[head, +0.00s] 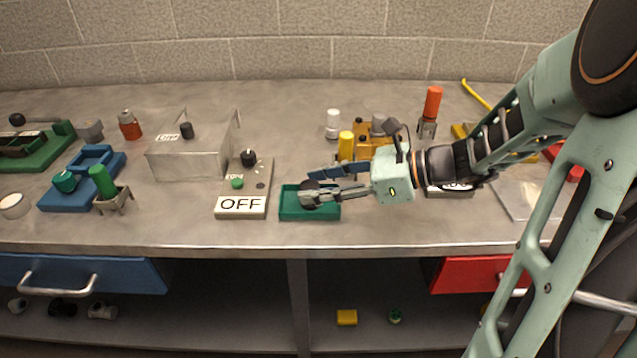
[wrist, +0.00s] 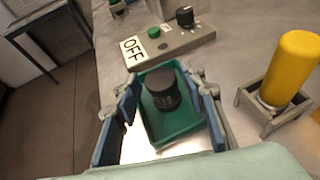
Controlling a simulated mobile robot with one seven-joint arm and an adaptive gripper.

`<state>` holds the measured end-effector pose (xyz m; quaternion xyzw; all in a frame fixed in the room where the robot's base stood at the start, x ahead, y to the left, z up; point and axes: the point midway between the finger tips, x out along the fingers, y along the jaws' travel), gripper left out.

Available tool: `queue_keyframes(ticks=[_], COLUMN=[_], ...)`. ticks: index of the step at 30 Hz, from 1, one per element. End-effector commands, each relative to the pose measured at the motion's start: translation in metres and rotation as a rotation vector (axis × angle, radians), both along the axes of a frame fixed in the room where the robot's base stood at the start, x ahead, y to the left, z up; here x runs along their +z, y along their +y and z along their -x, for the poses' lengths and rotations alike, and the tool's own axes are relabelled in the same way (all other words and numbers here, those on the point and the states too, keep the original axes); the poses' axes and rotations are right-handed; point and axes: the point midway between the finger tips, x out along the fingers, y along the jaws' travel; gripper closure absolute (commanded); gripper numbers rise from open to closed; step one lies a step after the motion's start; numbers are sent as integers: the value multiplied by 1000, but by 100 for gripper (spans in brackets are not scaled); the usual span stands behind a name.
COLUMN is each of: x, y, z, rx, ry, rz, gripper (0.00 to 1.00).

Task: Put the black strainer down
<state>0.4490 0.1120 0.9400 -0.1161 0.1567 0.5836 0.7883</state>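The black strainer (wrist: 161,90), a dark short cylinder, stands in the green tray (wrist: 178,136) in the wrist view. In the head view the green tray (head: 318,215) sits near the table's front edge, and the strainer (head: 309,185) is mostly hidden by my fingers. My gripper (wrist: 163,98) is open, with one blue-padded finger on each side of the strainer and gaps between. In the head view my gripper (head: 308,187) reaches in over the tray from the right.
An OFF panel (head: 256,178) with a black knob and green button stands just left of the tray. A yellow cylinder on a stand (wrist: 289,70) is to the right in the wrist view. A metal box (head: 190,158) stands farther left. Open drawers (head: 90,275) jut out below.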

Motion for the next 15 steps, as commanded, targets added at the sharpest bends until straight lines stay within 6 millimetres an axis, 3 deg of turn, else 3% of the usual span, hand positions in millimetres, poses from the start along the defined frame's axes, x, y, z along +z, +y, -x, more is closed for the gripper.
queue_keyframes(ticks=[11, 15], x=[5, 12], y=[0, -17], z=[0, 4], rx=[0, -4], ry=[-1, -1], rz=[0, 0], gripper=[55, 55])
